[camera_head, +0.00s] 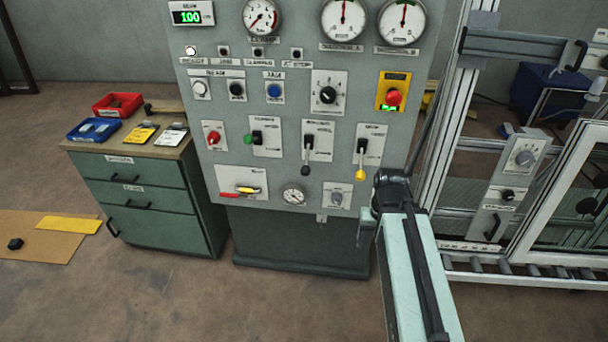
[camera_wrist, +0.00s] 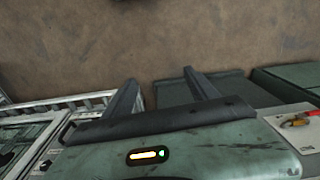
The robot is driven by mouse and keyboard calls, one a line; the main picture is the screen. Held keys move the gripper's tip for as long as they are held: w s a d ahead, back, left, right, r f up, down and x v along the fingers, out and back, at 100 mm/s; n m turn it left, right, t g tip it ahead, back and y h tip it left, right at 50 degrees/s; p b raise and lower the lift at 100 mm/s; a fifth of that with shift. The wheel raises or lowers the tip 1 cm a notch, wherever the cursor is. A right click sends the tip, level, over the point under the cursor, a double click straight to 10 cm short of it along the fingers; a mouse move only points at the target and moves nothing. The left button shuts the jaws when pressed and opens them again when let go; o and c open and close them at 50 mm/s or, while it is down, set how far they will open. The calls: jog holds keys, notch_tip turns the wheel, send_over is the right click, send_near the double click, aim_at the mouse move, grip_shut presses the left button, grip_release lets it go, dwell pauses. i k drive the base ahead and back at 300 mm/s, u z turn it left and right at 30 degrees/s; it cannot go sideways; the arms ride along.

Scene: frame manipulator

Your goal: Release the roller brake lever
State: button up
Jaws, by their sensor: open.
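Two levers hang down from slotted plates on the grey control panel (camera_head: 235,90) in the head view. One lever has a black knob (camera_head: 306,169), the other a yellow knob (camera_head: 360,174). Their labels are too small to read, so I cannot tell which is the roller brake lever. My gripper (camera_wrist: 160,77) shows in the wrist view with its two fingers apart and nothing between them. Neither lever shows there. In the head view my arm stands just right of the yellow-knobbed lever, and I cannot make out the fingers.
A plate with a red-and-yellow handle (camera_head: 240,189) is low on the panel; it also shows in the wrist view (camera_wrist: 297,122). A red emergency button (camera_head: 393,97) sits above the yellow-knobbed lever. A drawer cabinet (camera_head: 150,195) stands left; a roller conveyor (camera_head: 520,273) and framed machine stand right.

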aim_at(305, 171)
jog(key=u, duration=2.25)
jog(key=k, duration=1.15)
jog(key=z, duration=0.45)
jog(key=i, duration=1.5)
